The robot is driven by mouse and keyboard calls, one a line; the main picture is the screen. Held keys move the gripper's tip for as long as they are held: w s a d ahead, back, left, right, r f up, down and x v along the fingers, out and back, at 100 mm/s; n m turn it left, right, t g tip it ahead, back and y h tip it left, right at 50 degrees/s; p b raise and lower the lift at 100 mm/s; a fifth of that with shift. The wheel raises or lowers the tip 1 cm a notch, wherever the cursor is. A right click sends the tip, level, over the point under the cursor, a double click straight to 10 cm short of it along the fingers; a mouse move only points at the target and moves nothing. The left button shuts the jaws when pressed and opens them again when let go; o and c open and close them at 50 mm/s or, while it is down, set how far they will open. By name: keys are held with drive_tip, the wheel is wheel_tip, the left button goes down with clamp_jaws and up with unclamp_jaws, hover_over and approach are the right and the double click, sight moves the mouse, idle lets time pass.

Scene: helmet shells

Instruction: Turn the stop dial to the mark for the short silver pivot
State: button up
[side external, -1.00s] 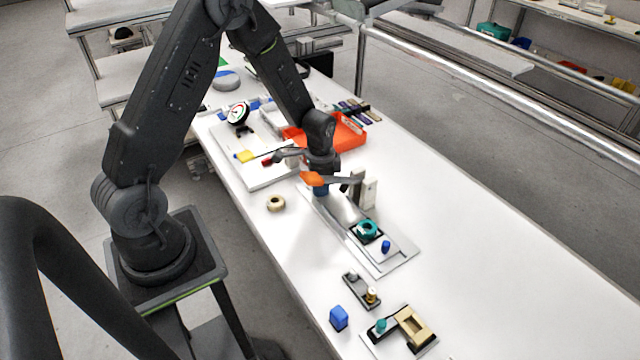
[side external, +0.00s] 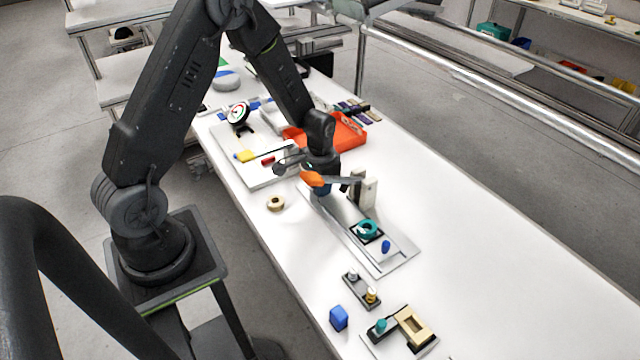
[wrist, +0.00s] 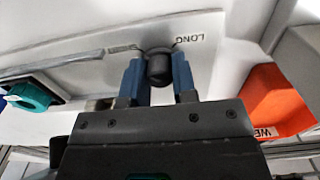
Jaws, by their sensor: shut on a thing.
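In the wrist view, the dark round stop dial (wrist: 158,68) sits on a pale plate. My gripper (wrist: 157,70) has its two blue fingers closed on either side of the dial. The word LONG (wrist: 190,39) is upside down to the dial's right. A small blurred mark (wrist: 123,47) lies to its left, too small to read. I cannot make out a pointer. In the side view, my gripper (side external: 320,190) is low over the far end of the grey plate (side external: 345,236), hiding the dial. A silver pivot (side external: 352,274) and a brass one (side external: 370,295) stand in a small dark holder.
A teal ring (side external: 367,229) and a blue peg (side external: 386,246) are on the plate's near end. A pale upright block (side external: 369,190) stands close beside my gripper. An orange tray (side external: 350,131) is behind it. The right side of the table is clear.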

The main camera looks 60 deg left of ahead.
drive_tip(key=o, duration=0.9)
wheel_tip(320, 180, up, 14)
drive_tip(key=shift+f, duration=0.1)
idle(0.3)
